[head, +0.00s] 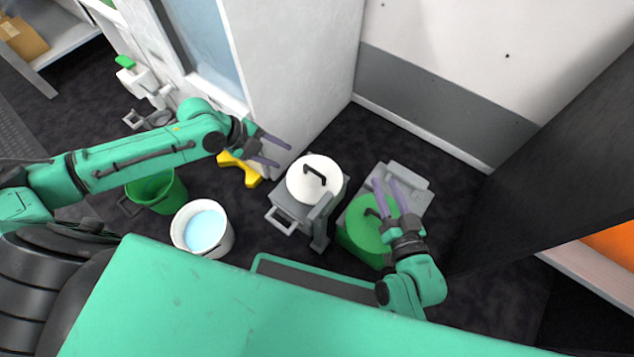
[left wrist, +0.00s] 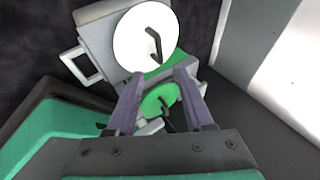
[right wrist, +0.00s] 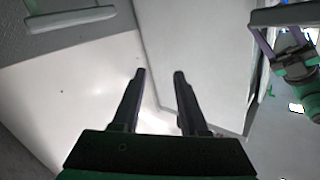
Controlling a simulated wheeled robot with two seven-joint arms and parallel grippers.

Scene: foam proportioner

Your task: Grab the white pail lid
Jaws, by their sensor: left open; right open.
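The white pail lid (head: 314,184), round with a black bar handle, lies on a grey stand (head: 288,207) in the middle of the head view. It also shows at the top of the left wrist view (left wrist: 135,42). My left gripper (head: 284,154) is open and empty, up and to the left of the lid in the head view; its fingers (left wrist: 159,72) do not touch the lid. My right gripper (head: 385,181) is open and empty, over the green lid (head: 365,228) in the head view. The right wrist view shows its fingers (right wrist: 160,73) but not the white lid.
The green lid sits on a second grey stand (head: 408,178) to the right. A white pail of pale blue liquid (head: 205,230) and a green pail (head: 165,193) stand left on the dark floor. A yellow object (head: 240,168) lies by the white cabinet (head: 290,70). A dark panel (head: 560,150) rises right.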

